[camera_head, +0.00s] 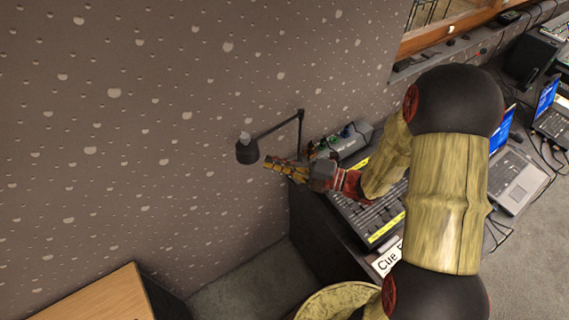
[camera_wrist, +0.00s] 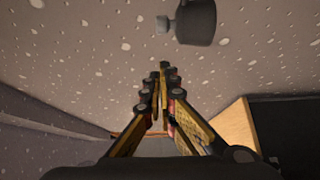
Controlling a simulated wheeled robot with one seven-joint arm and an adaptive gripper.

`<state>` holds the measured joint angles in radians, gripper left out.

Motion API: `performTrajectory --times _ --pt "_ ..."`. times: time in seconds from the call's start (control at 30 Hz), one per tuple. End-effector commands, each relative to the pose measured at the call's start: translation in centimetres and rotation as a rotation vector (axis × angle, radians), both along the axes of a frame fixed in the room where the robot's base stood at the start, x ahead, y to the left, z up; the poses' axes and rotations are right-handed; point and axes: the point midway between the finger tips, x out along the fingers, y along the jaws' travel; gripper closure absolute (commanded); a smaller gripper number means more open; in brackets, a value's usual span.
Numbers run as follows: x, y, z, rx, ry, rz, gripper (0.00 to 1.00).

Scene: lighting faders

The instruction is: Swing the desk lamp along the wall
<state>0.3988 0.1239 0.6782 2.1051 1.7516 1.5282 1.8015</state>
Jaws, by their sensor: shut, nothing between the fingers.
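The desk lamp shows in the head view as a dark, round lamp head (camera_head: 247,150) on a thin black arm (camera_head: 277,127). The arm runs right to a thin upright post (camera_head: 301,130) close to the speckled wall. My gripper (camera_head: 268,165) is shut and empty, just right of and below the lamp head, pointing left toward the wall. In the wrist view my gripper's fingers (camera_wrist: 163,68) meet at their tips. The lamp head (camera_wrist: 197,22) hangs at the top there, right of the fingertips, with a visible gap. The lamp's base is hidden.
The lighting desk (camera_head: 385,222) with faders lies under my arm. A grey box with knobs (camera_head: 350,138) stands behind it. Laptops (camera_head: 510,175) sit at right. A wooden-topped cabinet (camera_head: 105,295) is at lower left. The wall (camera_head: 150,120) left of the lamp is clear.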

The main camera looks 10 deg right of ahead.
Motion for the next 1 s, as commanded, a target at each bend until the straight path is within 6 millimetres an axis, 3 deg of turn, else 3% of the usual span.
performTrajectory --times 0.27,0.53,1.0 --pt "2.5 4.1 0.0 -0.001 -0.001 0.005 1.00" --pt "5.9 4.5 0.0 0.000 0.000 0.001 1.00" --pt "6.4 4.6 0.0 0.000 0.000 0.001 1.00"
